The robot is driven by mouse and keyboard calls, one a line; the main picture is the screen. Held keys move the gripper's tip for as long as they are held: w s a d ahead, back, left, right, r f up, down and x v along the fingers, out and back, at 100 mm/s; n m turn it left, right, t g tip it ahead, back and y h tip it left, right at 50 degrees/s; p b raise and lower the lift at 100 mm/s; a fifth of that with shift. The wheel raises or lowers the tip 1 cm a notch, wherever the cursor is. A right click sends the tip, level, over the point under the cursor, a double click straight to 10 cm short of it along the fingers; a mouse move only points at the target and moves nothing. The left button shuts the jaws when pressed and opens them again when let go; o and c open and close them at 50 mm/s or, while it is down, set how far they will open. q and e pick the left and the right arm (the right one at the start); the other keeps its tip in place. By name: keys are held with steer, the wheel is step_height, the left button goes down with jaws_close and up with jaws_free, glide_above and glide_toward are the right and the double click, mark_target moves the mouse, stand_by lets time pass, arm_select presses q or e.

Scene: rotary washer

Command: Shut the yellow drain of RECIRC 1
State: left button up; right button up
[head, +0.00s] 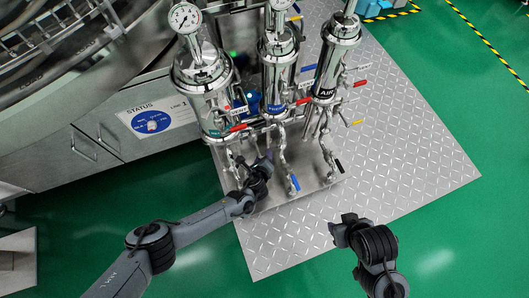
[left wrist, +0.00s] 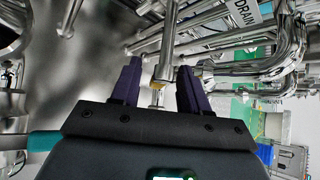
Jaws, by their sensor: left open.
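My left gripper (head: 264,165) is low among the pipes below the filter housings, near the left and middle ones. In the left wrist view its two dark fingers (left wrist: 158,78) are open, on either side of a vertical metal stem (left wrist: 168,45) with a small yellowish part at its lower end. Whether the fingers touch it I cannot tell. A DRAIN tag (left wrist: 245,12) shows at upper right there. The left housing (head: 203,90) has a label too small to read. Its yellow drain handle is not clearly seen in the head view. My right gripper (head: 343,232) is over the plate's front, its jaws unclear.
The middle housing (head: 279,75) and right housing (head: 335,60) stand alongside. Red handles (head: 360,83), a yellow handle (head: 357,122), blue handle (head: 295,183) and black handle (head: 339,166) stick out. The diamond plate (head: 420,160) is clear at right. A washer with a status sign (head: 157,121) stands left.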

arm_select(q)
steer(key=p+v, duration=0.5)
steer(key=v, duration=0.3)
steer(key=shift+s+a+p, duration=0.1)
steer(key=shift+s+p, duration=0.05)
steer(key=shift+p, duration=0.15)
arm_select(e)
step_height(320, 180, up, 7)
steer(key=shift+f, duration=0.2)
steer(key=shift+c, duration=0.4)
